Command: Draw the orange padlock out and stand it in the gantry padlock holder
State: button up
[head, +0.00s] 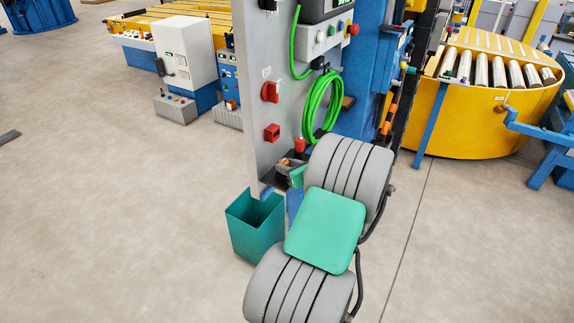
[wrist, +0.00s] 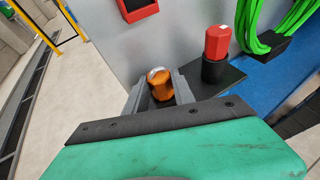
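The orange padlock (wrist: 161,88) with its silver shackle sits between the two grey fingers of my gripper (wrist: 159,92) in the wrist view. The fingers lie close against both sides of it and look shut on it. Its lower part is hidden by my gripper's black edge. In the head view my gripper (head: 284,168) is at the front plate of the grey gantry (head: 262,60), partly hidden by my arm. No empty holder can be made out.
A red box (wrist: 136,9) is fixed on the gantry plate above my fingers. A green coiled hose (head: 318,104) hangs to the right. A teal bin (head: 254,226) stands on the floor below.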

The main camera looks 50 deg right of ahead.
jog(key=o, duration=0.5)
